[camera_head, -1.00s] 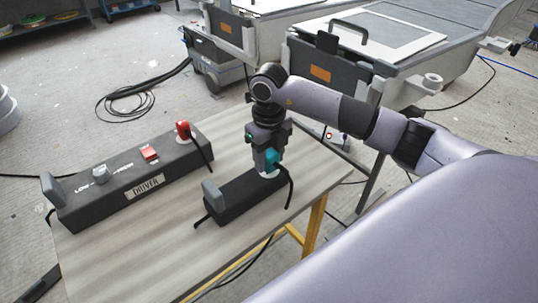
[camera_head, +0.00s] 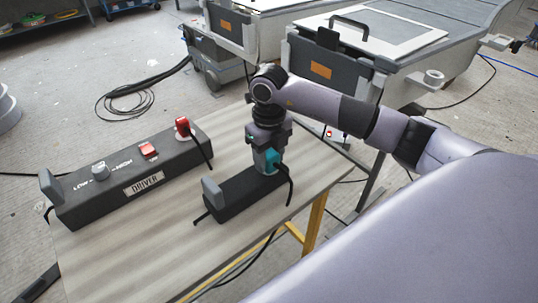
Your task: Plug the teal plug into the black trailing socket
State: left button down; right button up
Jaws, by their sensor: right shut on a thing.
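The black trailing socket (camera_head: 235,198) is a long dark block lying on the table, with a grey upright piece at its left end. The teal plug (camera_head: 267,161) is upright at the right end of the block, its black cable hanging down on the right. My right gripper (camera_head: 266,150) comes from above and is shut on the plug. The plug's lower end meets the block's top; the gripper and plug hide the contact, so I cannot tell how deep it sits. My left gripper is not in view.
A long black driver box (camera_head: 132,180) with a red plug (camera_head: 183,127), a red switch (camera_head: 148,150) and a grey knob (camera_head: 100,171) lies to the left on the wooden table (camera_head: 150,240). Grey mould carts (camera_head: 370,75) stand behind. Bare tabletop lies between the boxes.

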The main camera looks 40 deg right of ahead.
jog(key=o, duration=1)
jog(key=shift+o, duration=0.2)
notch_tip(320, 180, up, 7)
jog(key=shift+r, duration=0.1)
jog(key=shift+s, duration=0.15)
